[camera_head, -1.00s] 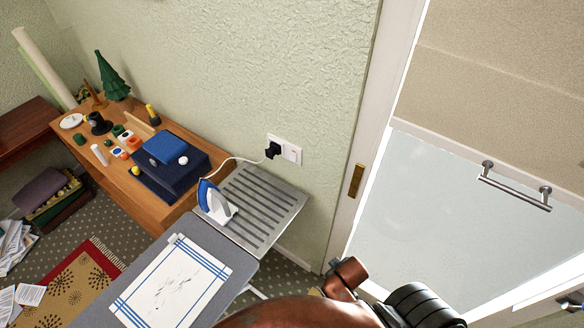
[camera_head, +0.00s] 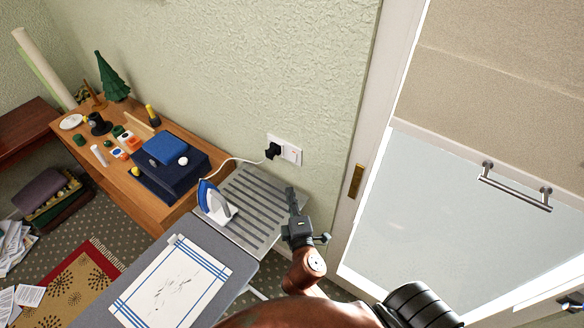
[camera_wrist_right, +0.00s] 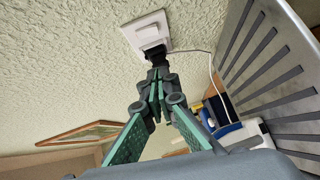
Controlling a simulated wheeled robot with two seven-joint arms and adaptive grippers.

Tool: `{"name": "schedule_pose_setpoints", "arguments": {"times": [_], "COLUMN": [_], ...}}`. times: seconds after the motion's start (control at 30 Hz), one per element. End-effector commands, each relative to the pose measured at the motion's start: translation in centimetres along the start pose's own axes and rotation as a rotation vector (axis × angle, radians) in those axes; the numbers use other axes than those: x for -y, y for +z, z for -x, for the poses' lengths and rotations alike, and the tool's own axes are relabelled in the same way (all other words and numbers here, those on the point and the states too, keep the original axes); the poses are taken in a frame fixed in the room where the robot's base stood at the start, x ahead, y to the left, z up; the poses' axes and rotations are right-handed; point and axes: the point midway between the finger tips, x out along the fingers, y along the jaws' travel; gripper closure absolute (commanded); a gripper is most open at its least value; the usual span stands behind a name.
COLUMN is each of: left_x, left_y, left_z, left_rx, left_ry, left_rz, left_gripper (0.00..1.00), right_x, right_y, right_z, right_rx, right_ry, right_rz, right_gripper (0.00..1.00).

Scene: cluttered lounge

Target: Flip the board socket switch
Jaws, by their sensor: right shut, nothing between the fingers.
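The white board socket (camera_head: 285,150) is on the green wall, with a black plug (camera_head: 272,150) in its left part and a cord running to the iron. In the right wrist view the socket (camera_wrist_right: 148,32) is at the top, with the plug (camera_wrist_right: 156,58) just beyond my fingertips. My right gripper (camera_head: 291,192) is shut and empty, in front of the wall and below the socket, apart from it in the head view. It also shows in the right wrist view (camera_wrist_right: 158,76). The switch's position is too small to tell. My left gripper is not in view.
The ironing board (camera_head: 100,312) carries a slatted metal rest (camera_head: 262,192), on which the blue and white iron (camera_head: 215,204) stands. A wooden cabinet (camera_head: 160,210) with small items is at the left. A door (camera_head: 450,190) with a metal handle is at the right.

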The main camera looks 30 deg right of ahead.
Motion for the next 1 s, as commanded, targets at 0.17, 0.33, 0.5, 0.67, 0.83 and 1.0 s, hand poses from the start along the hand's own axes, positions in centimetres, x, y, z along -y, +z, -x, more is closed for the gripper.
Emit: {"name": "schedule_pose_setpoints", "arguments": {"times": [0.17, 0.33, 0.5, 0.67, 0.83, 1.0], "left_x": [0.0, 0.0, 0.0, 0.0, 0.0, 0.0], "left_y": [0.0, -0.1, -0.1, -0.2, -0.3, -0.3], "left_z": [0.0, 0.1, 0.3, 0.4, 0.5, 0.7], "left_rx": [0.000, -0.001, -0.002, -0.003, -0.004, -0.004], "left_ry": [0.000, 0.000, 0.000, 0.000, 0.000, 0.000], "left_rz": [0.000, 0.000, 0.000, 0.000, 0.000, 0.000], "left_gripper": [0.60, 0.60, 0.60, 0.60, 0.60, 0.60], "right_x": [0.0, 0.0, -0.2, -0.1, -0.1, 0.0], "right_y": [0.1, 0.0, 0.0, 0.0, 0.1, 1.7], "right_z": [0.0, -0.5, -2.7, -6.0, -9.5, -11.5], "right_rx": [0.001, 0.001, 0.001, 0.001, 0.001, 0.003], "right_ry": [-0.001, -0.001, 0.001, 0.000, 0.000, -0.002], "right_rz": [-0.002, -0.003, -0.003, -0.003, -0.002, -0.002], "right_gripper": [1.00, 1.00, 1.00, 1.00, 1.00, 1.00]}}
